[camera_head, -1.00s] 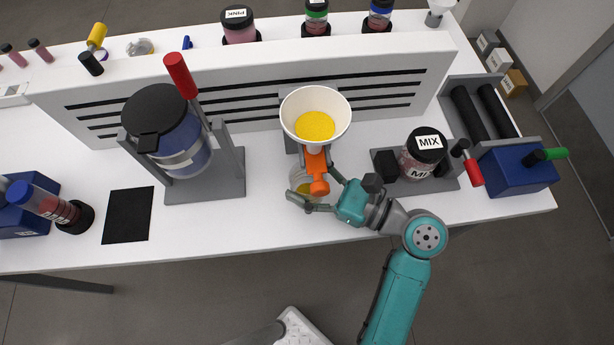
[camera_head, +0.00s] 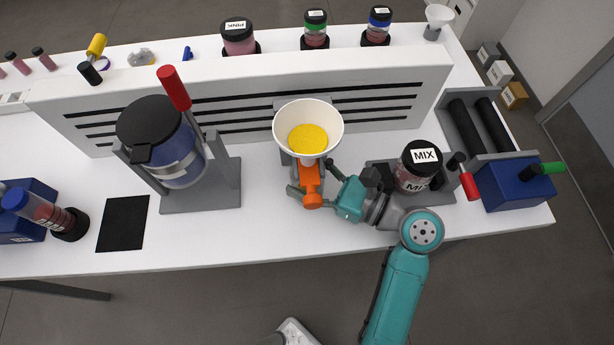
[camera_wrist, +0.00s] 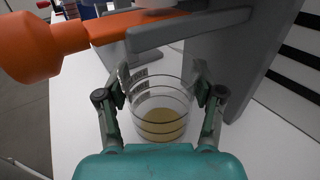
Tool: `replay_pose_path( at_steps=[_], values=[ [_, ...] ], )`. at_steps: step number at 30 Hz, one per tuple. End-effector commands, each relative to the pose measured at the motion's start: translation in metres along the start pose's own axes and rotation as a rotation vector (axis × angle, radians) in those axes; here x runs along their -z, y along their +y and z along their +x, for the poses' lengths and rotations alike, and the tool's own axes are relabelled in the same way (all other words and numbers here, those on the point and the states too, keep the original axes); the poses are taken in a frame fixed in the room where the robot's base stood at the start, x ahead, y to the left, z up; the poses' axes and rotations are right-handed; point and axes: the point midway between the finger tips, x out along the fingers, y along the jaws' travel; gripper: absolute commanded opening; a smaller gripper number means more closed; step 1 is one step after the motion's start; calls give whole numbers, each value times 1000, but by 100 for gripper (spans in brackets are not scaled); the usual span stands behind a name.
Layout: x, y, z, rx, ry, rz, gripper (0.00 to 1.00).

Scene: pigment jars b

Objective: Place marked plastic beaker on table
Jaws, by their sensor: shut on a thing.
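My gripper (camera_head: 311,180) is shut on the marked plastic beaker (camera_wrist: 160,108), a clear cup with dark lines and some yellowish liquid at its bottom. In the wrist view the fingers (camera_wrist: 160,84) hold its two sides, and it looks upright. I cannot tell whether its base touches the white table (camera_head: 270,225). In the head view the beaker is mostly hidden below the white funnel (camera_head: 334,130), which holds yellow material, and its orange valve handle (camera_head: 311,185). In the wrist view the orange handle (camera_wrist: 30,47) crosses close above the beaker.
A lidded blue vessel with a red-handled lever (camera_head: 174,88) stands left, beside a black mat (camera_head: 123,222). A MIX jar (camera_head: 418,165) on a grey base stands close right of my gripper. The table front between is clear.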

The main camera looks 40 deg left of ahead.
Motion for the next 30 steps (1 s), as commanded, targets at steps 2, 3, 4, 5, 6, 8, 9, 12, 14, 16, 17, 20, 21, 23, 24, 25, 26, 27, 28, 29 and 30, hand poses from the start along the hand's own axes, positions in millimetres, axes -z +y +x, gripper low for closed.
replay_pose_path(
  at_steps=[2, 3, 4, 5, 6, 8, 9, 12, 14, 16, 17, 20, 21, 23, 24, 25, 26, 27, 28, 29, 30],
  values=[
    [0, 0, 0, 0, 0, 0, 34],
    [0, 0, 0, 0, 0, 0, 72],
    [0, 0, 0, 0, 0, 0, 80],
    [0, 0, 0, 0, 0, 0, 87],
    [0, 0, 0, 0, 0, 0, 96],
    [0, 0, 0, 0, 0, 0, 96],
    [0, 0, 0, 0, 0, 0, 96],
    [0, 0, 0, 0, 0, 0, 96],
    [0, 0, 0, 0, 0, 0, 96],
    [0, 0, -1, 0, 0, 0, 96],
    [0, 0, -1, 1, 0, 0, 96],
    [0, 0, -7, 3, -1, 0, 96],
    [0, -1, -11, 4, -1, 0, 96],
    [0, -1, -19, 4, 0, 0, 96],
    [0, -1, -26, 6, 0, 0, 96],
    [0, -1, -31, 5, 0, 0, 96],
    [0, -1, -37, 5, 0, 0, 96],
    [0, -1, -45, 6, 0, 0, 96],
    [0, -1, -51, 6, 0, 0, 96],
    [0, -1, -57, 6, 0, 0, 96],
    [0, -1, -64, 6, 0, 0, 96]
  ],
)
